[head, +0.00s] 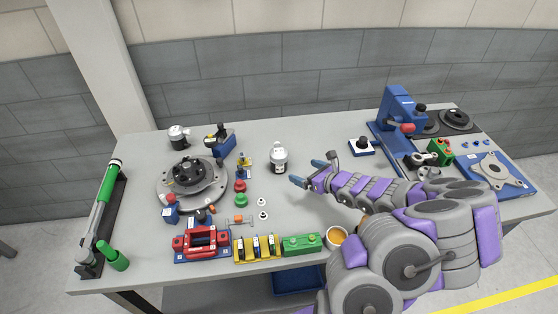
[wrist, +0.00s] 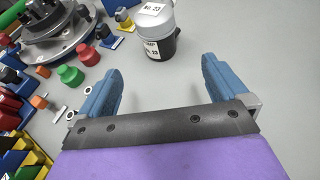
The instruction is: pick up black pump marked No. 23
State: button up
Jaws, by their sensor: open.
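The black pump marked No. 23 (head: 278,161) stands upright near the middle of the table, with a white upper part and a dark lower body. In the wrist view the pump (wrist: 157,43) is ahead of the fingers, its labels reading No. 23, and its top is cut off by the frame edge. My gripper (head: 309,173) is to the right of the pump and a little nearer the front edge. In the wrist view my gripper (wrist: 158,85) has its two blue fingers wide apart with only bare table between them. The fingers do not touch the pump.
A similar white-topped unit (head: 179,137) stands at back left beside a round fixture (head: 191,184). Red and green knobs (head: 240,193) and small washers lie left of the pump. A blue press (head: 397,115) stands at right. Table around the pump's right side is clear.

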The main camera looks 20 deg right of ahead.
aim_at(285, 164)
jog(key=b+x, duration=0.2)
jog(key=x, duration=0.8)
jog(key=shift+w+a+b, duration=0.1)
jog(key=shift+w+b, duration=0.1)
jog(key=shift+b, duration=0.1)
jog(key=b+x, duration=0.2)
jog(key=x, duration=0.2)
jog(key=shift+w+a+f, duration=0.15)
jog(key=shift+w+f, duration=0.05)
jog(key=shift+w, duration=0.3)
jog(key=shift+c, duration=0.3)
jog(key=c, duration=1.4)
jog(key=shift+r, duration=0.1)
jog(key=shift+c, duration=0.2)
